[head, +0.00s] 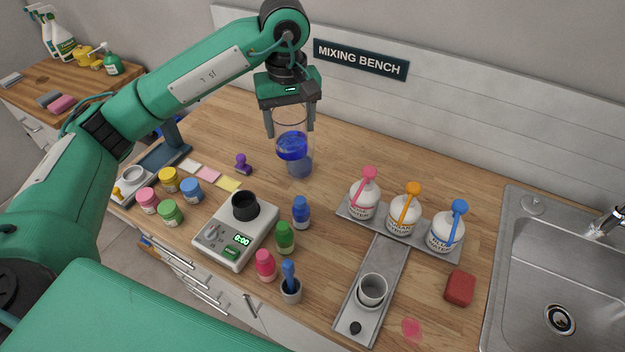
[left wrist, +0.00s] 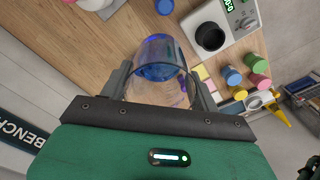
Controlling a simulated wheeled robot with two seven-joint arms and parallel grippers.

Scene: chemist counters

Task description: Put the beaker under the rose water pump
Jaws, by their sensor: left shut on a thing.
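My left gripper (head: 290,122) points down over the back of the bench and is shut on a clear beaker (head: 294,128) with blue in it. The beaker also shows between the fingers in the left wrist view (left wrist: 158,72). It looks held above the wood. Three white pump bottles stand in a row on a grey tray (head: 343,212): one with a pink pump (head: 369,173), one with an orange pump (head: 413,189), one with a blue pump (head: 459,208). Their labels are too small to read surely. The bottles are to the right of the beaker. My right gripper is not in view.
A grey strip (head: 385,265) bears a white cup (head: 372,289). A red sponge (head: 460,288) lies near the sink (head: 510,280). Wood between beaker and pumps is clear.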

